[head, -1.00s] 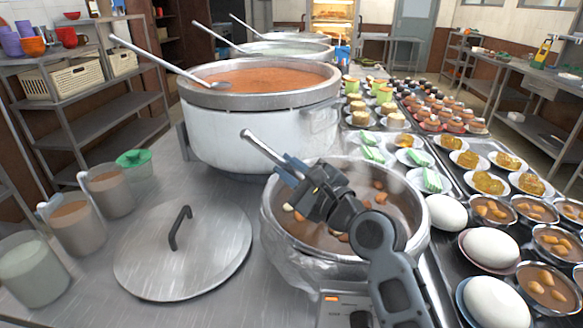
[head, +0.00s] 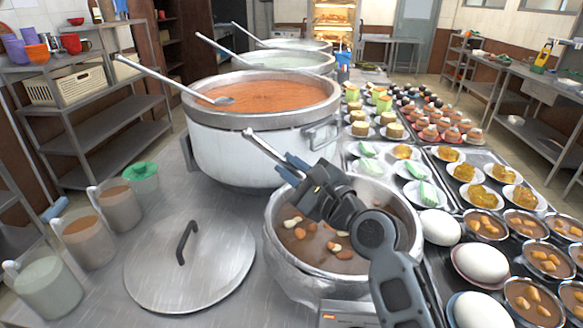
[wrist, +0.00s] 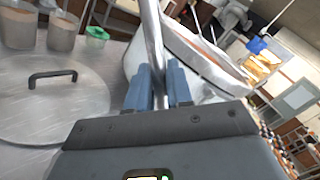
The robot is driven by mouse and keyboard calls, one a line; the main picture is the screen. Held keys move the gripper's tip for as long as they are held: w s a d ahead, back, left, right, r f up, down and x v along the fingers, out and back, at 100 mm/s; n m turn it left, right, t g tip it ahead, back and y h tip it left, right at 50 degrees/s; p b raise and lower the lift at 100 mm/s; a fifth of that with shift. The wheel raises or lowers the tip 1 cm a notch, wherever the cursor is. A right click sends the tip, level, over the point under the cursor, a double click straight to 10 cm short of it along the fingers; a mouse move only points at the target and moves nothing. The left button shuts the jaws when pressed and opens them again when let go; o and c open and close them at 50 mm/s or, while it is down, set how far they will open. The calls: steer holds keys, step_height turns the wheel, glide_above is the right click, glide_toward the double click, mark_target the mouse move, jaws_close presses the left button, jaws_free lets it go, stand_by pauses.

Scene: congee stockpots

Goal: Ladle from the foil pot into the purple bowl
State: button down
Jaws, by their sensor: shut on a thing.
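The nearest pot, the foil pot (head: 284,272), has a crinkled silvery outside and holds brown congee with nuts floating in it. My gripper (head: 288,167) is over the far left part of this pot, its blue fingers shut on a steel ladle handle (head: 264,150). The handle slants up to the left in the head view. It also runs between my fingers (wrist: 158,88) in the wrist view. The ladle's bowl is hidden behind my arm. A purple vessel (head: 15,48) stands on the left shelf; I cannot tell whether it is the purple bowl.
A large white stockpot (head: 245,160) of orange congee stands behind, a ladle (head: 172,80) across it. A steel lid (head: 215,275) and several jugs (head: 88,243) are at left. Eggs (head: 480,262), filled bowls (head: 545,260) and plated foods crowd the right.

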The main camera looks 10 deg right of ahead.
steer(key=shift+r, duration=4.6)
steer(key=shift+n+g, duration=0.4)
steer(key=shift+n, duration=0.8)
